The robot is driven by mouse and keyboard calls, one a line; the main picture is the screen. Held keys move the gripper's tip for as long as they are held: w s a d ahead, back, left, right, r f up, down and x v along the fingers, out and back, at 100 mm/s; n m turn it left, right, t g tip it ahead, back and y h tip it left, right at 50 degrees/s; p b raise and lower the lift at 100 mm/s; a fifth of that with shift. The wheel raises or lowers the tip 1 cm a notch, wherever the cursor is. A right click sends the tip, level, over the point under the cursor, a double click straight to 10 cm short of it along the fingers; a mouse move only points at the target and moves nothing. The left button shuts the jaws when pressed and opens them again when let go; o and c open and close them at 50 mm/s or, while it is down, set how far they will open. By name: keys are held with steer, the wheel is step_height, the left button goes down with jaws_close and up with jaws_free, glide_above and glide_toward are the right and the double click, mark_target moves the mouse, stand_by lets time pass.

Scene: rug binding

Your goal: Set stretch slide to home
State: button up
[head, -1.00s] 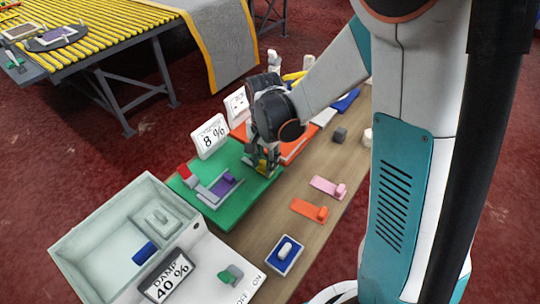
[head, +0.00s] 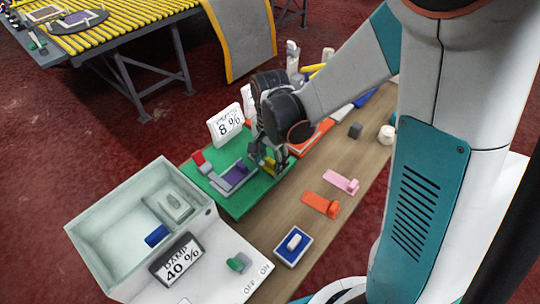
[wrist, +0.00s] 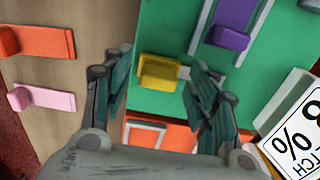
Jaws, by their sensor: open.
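The green board (head: 246,203) carries a grey channel with a purple block (head: 237,175) and a red-ended piece (head: 198,158). Behind it stands a white sign (head: 228,125) that reads 8 %; its word, partly legible in the wrist view (wrist: 297,128), looks like STRETCH. A yellow knob (wrist: 160,72) with a short grey bar sits on the green board, near its edge by the orange board. My gripper (wrist: 163,85) is open over it, with one finger on each side of the knob and gaps visible. In the head view my gripper (head: 268,160) partly hides the knob.
Orange (head: 321,205) and pink (head: 341,182) sliders lie on the wooden bench (head: 275,212). A pale open box (head: 110,218), a DAMP 40 % sign (head: 178,262) and a blue switch plate (head: 292,246) stand nearer. An orange board (wrist: 160,134) adjoins the green one.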

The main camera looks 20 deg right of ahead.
mark_target(270, 162)
step_height(270, 162, up, 12)
stand_by(0.6)
steer(key=shift+s, duration=0.15)
steer(key=s+d+r+n+t, duration=0.2)
steer(key=s+r+n+t, duration=0.1)
steer(key=s+n, duration=0.2)
steer(key=s+d+r+n+t, duration=0.2)
steer(key=s+d+n+t, duration=0.1)
steer(key=s+n, duration=0.3)
steer(key=shift+s+d+r+t, duration=0.2)
steer(key=shift+s+r+t, duration=0.2)
steer(key=shift+s+t, duration=0.25)
stand_by(3.0)
